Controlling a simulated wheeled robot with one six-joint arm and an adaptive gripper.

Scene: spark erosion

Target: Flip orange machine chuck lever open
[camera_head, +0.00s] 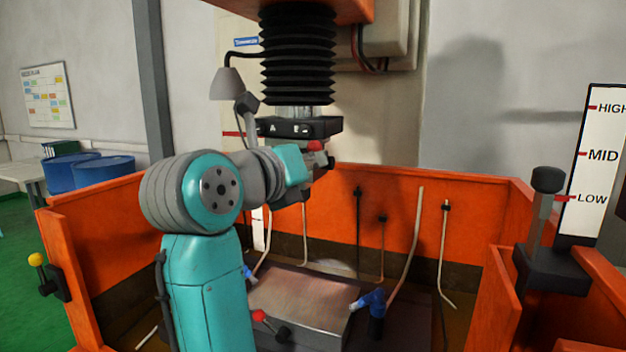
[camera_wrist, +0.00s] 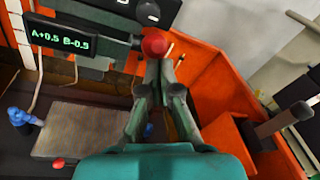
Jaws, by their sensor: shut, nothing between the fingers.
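The black chuck head (camera_head: 290,128) hangs below the bellows, marked with letters on its front. Its lever ends in a round red knob (camera_head: 315,146). In the wrist view the red knob (camera_wrist: 155,43) sits at the end of a dark bar (camera_wrist: 118,42) that runs out to the right from the chuck. My gripper (camera_wrist: 160,68) is shut and empty, its fingertips just below the knob in the picture. Whether they touch it, I cannot tell. In the head view my forearm and wrist hide much of the gripper and part of the chuck's underside.
A metal block (camera_head: 300,300) lies in the orange tank (camera_head: 460,210), with a blue nozzle (camera_head: 375,300) at its right. A second red-tipped lever (camera_head: 259,316) is at its front. Thin pipes stand along the back wall. A level gauge (camera_head: 590,160) stands at right.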

